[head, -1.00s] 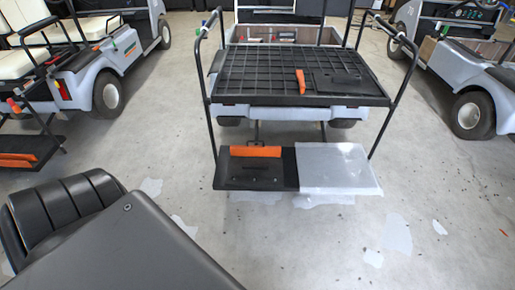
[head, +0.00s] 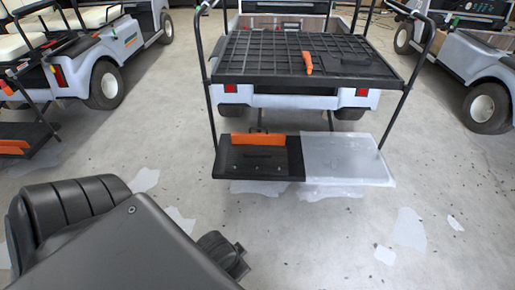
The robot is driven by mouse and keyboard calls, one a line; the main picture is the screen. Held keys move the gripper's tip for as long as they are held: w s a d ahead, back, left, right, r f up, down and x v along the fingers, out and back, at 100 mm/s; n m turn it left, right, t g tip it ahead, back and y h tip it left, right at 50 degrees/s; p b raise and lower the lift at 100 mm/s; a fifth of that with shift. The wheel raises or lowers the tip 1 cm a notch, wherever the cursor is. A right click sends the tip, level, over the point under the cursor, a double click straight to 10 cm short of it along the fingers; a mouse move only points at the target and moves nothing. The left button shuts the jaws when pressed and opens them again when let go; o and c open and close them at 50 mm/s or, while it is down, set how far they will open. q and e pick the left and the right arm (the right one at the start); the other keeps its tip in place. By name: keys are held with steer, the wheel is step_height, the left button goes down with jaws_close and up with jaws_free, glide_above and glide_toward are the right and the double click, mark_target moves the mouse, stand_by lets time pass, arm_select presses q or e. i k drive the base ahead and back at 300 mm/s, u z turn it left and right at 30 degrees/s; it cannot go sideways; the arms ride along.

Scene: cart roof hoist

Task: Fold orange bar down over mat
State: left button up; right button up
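The orange bar (head: 258,139) stands raised along the back edge of the black mat (head: 232,160), on the low rear step of the cart in front of me. The mat's surface in front of the bar is bare except for small light marks. Neither of my grippers is in the head view. A dark part of my own body fills the lower left, and another small dark part, probably mine, shows beside it; no fingertips can be made out.
A translucent panel (head: 347,159) covers the right half of the step. Above is a black grid deck (head: 265,55) with an orange handle (head: 308,63) and a black frame post (head: 210,105) at each side. Other carts stand left and right.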

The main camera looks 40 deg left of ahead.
mark_target(249, 137)
steer(key=u, duration=1.25)
